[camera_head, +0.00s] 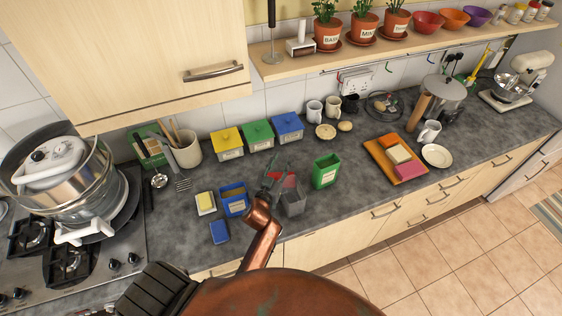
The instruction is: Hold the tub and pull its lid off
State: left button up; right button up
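A grey tub (293,203) stands near the front middle of the counter. A red piece (289,180) shows at its top; I cannot tell whether it is a lid seated on it or lifted. My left gripper (275,178) is at the tub's left upper side, reaching in on a copper-coloured arm that hides part of the tub. Its fingers are small and overlap the red piece, so its grip is unclear. A blue tub (234,204) stands open to the left, with a flat blue piece (220,231) lying in front of it. A green tub (326,172) stands to the right. My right gripper is not seen.
Yellow, green and blue lidded canisters (227,144) line the wall. A yellow-topped block (205,203) lies left of the blue tub. An orange tray (396,158) with blocks is at the right. A stove with pots (62,190) is at the left.

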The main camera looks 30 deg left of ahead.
pick_arm(q)
jog(key=shift+s+f, duration=0.15)
jog(key=shift+f, duration=0.6)
jog(key=shift+r, duration=0.2)
jog(key=s+d+r, duration=0.1)
jog(key=s+r, duration=0.1)
jog(key=s, duration=0.9)
jog(key=shift+s+d, duration=0.25)
jog(key=shift+d, duration=0.15)
jog(key=shift+r, duration=0.1)
